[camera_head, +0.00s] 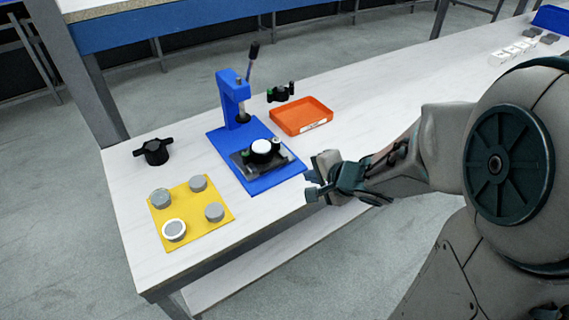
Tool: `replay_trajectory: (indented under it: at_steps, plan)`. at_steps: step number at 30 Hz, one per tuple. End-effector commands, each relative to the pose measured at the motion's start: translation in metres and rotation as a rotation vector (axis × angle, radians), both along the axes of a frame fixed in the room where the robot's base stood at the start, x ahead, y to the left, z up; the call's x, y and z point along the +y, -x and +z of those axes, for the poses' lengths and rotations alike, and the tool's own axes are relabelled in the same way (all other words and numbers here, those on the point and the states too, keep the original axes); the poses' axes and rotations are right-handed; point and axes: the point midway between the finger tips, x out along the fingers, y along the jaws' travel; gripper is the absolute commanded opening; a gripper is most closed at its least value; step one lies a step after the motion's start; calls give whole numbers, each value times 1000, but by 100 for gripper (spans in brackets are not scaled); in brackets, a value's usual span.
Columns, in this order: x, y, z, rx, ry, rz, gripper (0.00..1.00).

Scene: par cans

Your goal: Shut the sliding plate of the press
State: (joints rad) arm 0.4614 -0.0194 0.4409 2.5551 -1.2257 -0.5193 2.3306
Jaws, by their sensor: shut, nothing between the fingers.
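The blue press (236,104) stands on a blue base (219,146) on the white table, with a dark lever (253,60) rising from its top. The sliding plate (262,157), dark grey, lies on the front part of the base. It is pulled out in front of the column. A white round piece (262,146) sits on it in a black holder. My gripper (309,184) is just right of the base's front right corner, near the table's front edge. It is shut with nothing between its fingers. Whether it touches the base or plate I cannot tell.
A yellow mat (183,223) with several grey round pieces lies front left. A black knobbed part (154,151) stands at the left. An orange tray (296,104) and a black part with green (281,92) are right of the press. White blocks (513,50) lie far right.

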Motion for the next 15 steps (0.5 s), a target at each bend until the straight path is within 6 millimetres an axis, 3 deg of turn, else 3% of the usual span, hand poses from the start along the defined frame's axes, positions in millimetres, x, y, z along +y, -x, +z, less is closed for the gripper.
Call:
replay_trajectory:
  at_steps: [15]
  plan:
    - [11,-14,-11,6,-3,1,0]
